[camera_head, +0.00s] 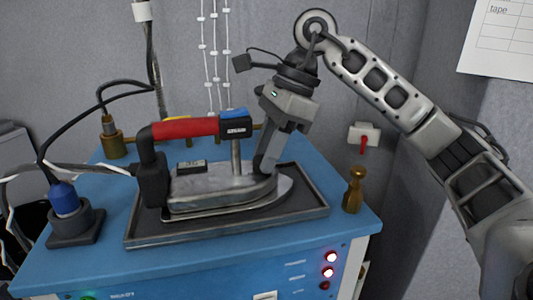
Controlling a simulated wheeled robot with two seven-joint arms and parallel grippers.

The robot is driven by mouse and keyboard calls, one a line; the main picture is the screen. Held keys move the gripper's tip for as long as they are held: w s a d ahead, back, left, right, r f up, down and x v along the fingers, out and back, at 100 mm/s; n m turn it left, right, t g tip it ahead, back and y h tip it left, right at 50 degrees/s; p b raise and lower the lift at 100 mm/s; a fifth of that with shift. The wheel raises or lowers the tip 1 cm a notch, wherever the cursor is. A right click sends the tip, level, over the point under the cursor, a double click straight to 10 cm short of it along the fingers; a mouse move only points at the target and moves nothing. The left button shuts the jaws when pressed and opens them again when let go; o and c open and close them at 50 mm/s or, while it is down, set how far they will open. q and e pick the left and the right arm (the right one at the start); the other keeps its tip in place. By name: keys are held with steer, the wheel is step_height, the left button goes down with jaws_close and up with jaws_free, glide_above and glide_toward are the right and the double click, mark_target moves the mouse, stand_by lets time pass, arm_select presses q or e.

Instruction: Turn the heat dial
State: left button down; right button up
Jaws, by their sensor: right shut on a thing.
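A grey metal iron (220,188) with a red handle (185,128) rests in a dark tray on the blue bench. A black block with a blue top (234,124) sits at the front end of the handle. My right gripper (265,165) reaches down from above at the iron's front. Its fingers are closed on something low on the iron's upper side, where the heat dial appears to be. The fingers hide the dial, so its setting cannot be read. My left gripper is out of view.
The dark tray (150,234) fills the middle of the blue bench (75,262). A blue-topped holder (66,198) with a cable stands at the left. A brass post (353,190) stands at the right. Lit red buttons (329,265) are on the front panel. Cables hang at the left.

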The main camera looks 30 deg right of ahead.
steer(key=m+t, duration=0.1)
steer(key=m, duration=0.1)
steer(key=shift+s+m+h, duration=0.1)
steer(key=shift+m+h, duration=0.2)
steer(key=shift+m, duration=0.1)
steer(key=m, duration=0.2)
steer(key=shift+a+m+t+b, duration=0.1)
steer(key=shift+m+t+b, duration=0.2)
steer(key=shift+m+t, duration=0.1)
steer(key=m+t+h, duration=0.1)
steer(key=m, duration=0.2)
steer(key=shift+s+a, duration=0.1)
steer(key=shift+s, duration=0.05)
steer(key=shift+m+h, duration=0.7)
steer(key=shift+m, duration=0.7)
steer(key=o, duration=1)
